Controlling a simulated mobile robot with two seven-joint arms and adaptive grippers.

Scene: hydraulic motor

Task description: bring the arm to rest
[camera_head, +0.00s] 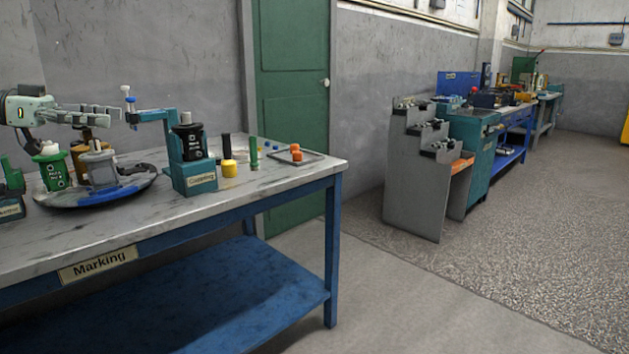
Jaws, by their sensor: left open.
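My left gripper (95,112) comes in from the left edge, level above the marking table (265,192). It is open, with nothing seen between its fingers. Below it a round turntable (92,197) carries a green cylinder (54,172), a grey part (99,168) and a brownish-gold part (76,152) behind them. The gripper appears above these parts and apart from them. My right gripper is not in view.
A teal coupling stand (194,177) holds a black cylinder (187,143); its arm reaches left near the fingertips, by a blue-and-white pin (128,95). A yellow-and-black part (228,158) and a tray (292,160) with orange pieces sit right.

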